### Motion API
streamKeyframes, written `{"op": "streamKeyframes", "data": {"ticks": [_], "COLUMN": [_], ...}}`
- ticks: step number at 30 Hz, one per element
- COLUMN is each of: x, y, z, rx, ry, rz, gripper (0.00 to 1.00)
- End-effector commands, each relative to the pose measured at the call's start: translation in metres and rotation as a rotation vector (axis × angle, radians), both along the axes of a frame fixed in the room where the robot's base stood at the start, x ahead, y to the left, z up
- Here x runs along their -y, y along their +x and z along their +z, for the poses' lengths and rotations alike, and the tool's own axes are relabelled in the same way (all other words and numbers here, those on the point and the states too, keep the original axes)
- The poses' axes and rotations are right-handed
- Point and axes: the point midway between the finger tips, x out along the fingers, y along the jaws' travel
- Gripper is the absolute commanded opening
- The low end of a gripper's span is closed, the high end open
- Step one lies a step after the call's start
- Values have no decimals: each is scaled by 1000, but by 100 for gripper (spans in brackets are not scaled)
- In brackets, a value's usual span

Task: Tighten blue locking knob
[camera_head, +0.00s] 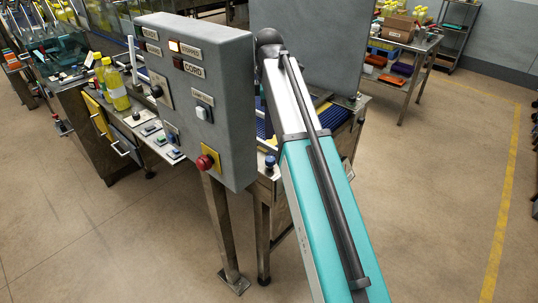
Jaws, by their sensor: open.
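A small blue knob (270,160) shows just right of the lower edge of the grey control box, at the near side of the conveyor frame. It appears to be the blue locking knob, but it is small and its tightness cannot be told. My teal and silver arm rises from the bottom right to a dark joint near the top of the control box. My gripper is not visible; the arm beyond that joint is hidden behind the box.
The grey control box (222,110) stands on a post, with a red stop button (204,162) low on its face. A blue conveyor (335,117) runs behind it. Yellow bottles (116,88) stand on a bench at left. The floor at right is open.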

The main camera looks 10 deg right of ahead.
Motion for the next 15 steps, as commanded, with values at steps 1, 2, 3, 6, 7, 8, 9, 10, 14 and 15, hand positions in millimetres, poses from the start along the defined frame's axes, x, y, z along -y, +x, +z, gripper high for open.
{"op": "streamKeyframes", "data": {"ticks": [1,2,3,6,7,8,9,10,14,15], "x": [1,2,3,5,6,6,7,8,9,9], "y": [0,0,0,0,0,0,0,0,0,0], "z": [2,2,2,1,1,1,1,1,-1,-2], "rx": [2,2,2,1,1,1,1,1,1,0], "ry": [2,2,2,2,2,2,2,2,1,1], "rz": [0,0,-1,-5,-6,-7,-8,-9,-11,-11], "gripper": [48,48,48,48,48,48,48,48,48,48]}}
